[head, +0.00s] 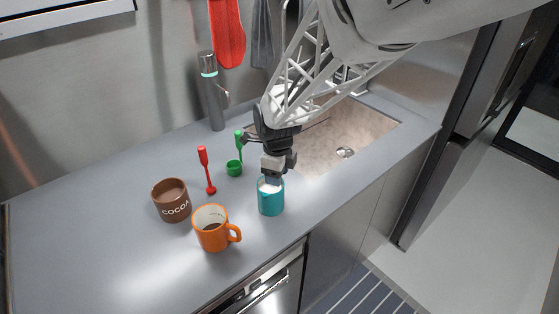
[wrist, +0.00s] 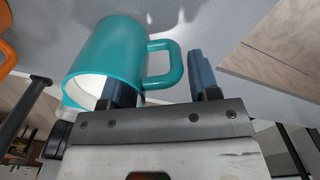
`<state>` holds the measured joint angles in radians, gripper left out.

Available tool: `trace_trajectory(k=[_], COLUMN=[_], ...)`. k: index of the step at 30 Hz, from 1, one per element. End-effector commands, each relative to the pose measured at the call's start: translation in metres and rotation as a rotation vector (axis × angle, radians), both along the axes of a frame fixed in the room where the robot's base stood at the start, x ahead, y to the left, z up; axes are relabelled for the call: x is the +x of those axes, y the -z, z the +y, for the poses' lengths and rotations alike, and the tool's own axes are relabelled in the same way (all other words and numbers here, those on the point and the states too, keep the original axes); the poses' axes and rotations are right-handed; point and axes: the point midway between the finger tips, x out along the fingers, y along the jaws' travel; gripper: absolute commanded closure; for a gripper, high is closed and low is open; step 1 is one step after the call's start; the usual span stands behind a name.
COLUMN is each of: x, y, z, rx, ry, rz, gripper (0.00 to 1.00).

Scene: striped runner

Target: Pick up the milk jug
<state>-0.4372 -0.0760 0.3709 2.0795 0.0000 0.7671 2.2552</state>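The milk jug (head: 270,202) is a teal mug-like jug with white inside, upright near the front edge of the counter. My gripper (head: 274,176) is right above its rim in the head view, pointing down. In the wrist view the jug (wrist: 108,50) fills the upper left, with its teal handle (wrist: 178,64) toward the right. My gripper (wrist: 160,72) has its two dark fingers apart there, one over the jug's rim and the other beyond the handle. The handle lies between them. I cannot tell whether either finger touches the jug.
An orange mug (head: 211,236) with dark contents stands left of the jug, and a brown COCOA pot (head: 172,203) stands farther left. A red spoon (head: 207,172) and a green scoop (head: 234,168) are behind. A grey flask (head: 212,95) stands at the wall. The sink (head: 345,135) is at right.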

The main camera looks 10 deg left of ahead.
Motion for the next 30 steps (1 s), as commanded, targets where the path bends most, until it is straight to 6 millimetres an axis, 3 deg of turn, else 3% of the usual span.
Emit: trace_trajectory(k=[1,9,22,30], x=[0.000,0.000,0.000,0.001], y=[0.000,0.000,-0.006,-0.031], z=[0.000,0.000,0.000,0.000], rx=[0.000,0.000,0.000,0.001], ry=[0.000,0.000,0.000,0.000], rz=[0.000,0.000,-0.002,-0.003], gripper=[0.52,0.93,0.93,0.93])
